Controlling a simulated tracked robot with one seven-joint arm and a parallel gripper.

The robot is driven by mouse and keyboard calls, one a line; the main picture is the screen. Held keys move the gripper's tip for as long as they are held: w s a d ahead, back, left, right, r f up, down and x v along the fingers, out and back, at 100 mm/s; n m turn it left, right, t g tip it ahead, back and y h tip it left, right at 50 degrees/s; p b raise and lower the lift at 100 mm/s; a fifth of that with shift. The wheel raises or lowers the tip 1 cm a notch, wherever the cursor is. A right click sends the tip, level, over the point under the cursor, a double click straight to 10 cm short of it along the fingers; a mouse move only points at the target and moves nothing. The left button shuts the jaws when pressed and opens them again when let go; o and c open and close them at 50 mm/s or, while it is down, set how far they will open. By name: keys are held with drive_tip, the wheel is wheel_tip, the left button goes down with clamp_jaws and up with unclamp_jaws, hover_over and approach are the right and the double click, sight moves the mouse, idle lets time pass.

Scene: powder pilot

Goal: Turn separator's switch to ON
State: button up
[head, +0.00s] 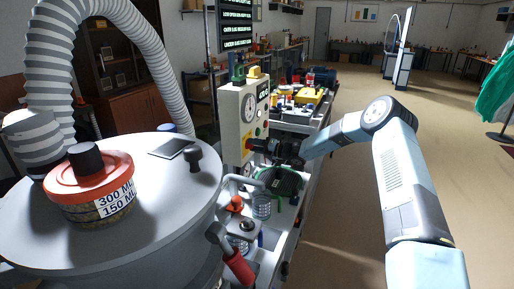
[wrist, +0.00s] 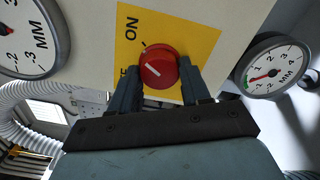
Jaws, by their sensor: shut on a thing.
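The separator's switch is a round red knob (wrist: 158,68) with a white mark, on a yellow plate (wrist: 195,40) lettered ON; a second label at the plate's left edge is partly cut off. In the wrist view the knob's white mark is slanted and a dark line on the plate near ON lies just above the knob. My gripper (wrist: 158,80) is shut on the knob, one finger on each side.
Gauges (wrist: 275,68) and (wrist: 30,35) flank the switch in the wrist view. In the head view a large grey drum (head: 130,215) stands at left, with a red-lidded container (head: 90,185) and a ribbed hose (head: 160,60). Open floor (head: 330,220) lies to the right.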

drive_tip(key=shift+s+a+m, duration=0.15)
drive_tip(key=shift+a+m, duration=0.1)
drive_tip(key=shift+m, duration=0.55)
drive_tip(key=o, duration=1)
drive_tip(key=shift+d, duration=0.15)
drive_tip(key=shift+o, duration=0.2)
drive_tip(key=shift+d, duration=0.1)
drive_tip(key=v, duration=1.3)
drive_tip(key=shift+d, duration=0.3)
